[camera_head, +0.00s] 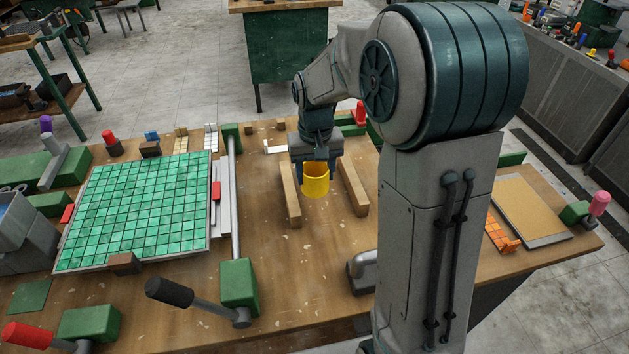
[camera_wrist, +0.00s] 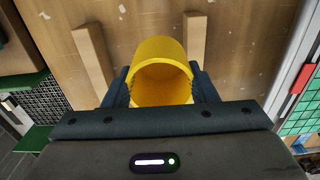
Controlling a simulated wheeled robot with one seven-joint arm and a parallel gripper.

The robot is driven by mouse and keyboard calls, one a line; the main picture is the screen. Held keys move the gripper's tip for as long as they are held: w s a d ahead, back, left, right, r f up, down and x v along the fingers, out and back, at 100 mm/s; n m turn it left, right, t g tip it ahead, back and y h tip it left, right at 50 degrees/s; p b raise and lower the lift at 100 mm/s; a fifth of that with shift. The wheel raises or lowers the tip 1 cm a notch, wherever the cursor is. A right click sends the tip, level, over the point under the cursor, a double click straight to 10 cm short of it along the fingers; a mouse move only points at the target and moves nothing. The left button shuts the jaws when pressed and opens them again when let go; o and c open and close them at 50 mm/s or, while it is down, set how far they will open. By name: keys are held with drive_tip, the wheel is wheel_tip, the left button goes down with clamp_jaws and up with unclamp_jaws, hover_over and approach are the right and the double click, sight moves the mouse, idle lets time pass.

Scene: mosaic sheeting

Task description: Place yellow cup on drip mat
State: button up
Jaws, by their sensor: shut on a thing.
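The yellow cup (camera_head: 316,182) is held in my gripper (camera_head: 316,174), between two wooden strips on the workbench. In the wrist view the yellow cup (camera_wrist: 160,72) sits between the dark fingers, its open end facing the camera. I cannot tell whether its base touches the bench. A black gridded panel with green edges (camera_wrist: 64,98) shows at the left of the wrist view, apart from the cup. I cannot tell for sure that it is the drip mat. My arm hides part of the bench in the head view.
Wooden strips (camera_head: 291,195) and (camera_head: 353,186) flank the cup closely. A green mosaic sheet (camera_head: 140,210) lies left, beside a metal rail (camera_head: 235,190). Green clamps (camera_head: 239,285) stand along the bench. Bare wood lies in front of the cup.

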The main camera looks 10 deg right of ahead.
sight(315, 187)
wheel_tip(315, 187, down, 4)
drive_tip(key=shift+r+p, duration=0.1)
drive_tip(key=shift+p, duration=0.2)
drive_tip(key=shift+f+b, duration=0.55)
drive_tip(key=shift+f, duration=0.05)
drive_tip(key=o, duration=1)
drive_tip(key=shift+c, duration=0.2)
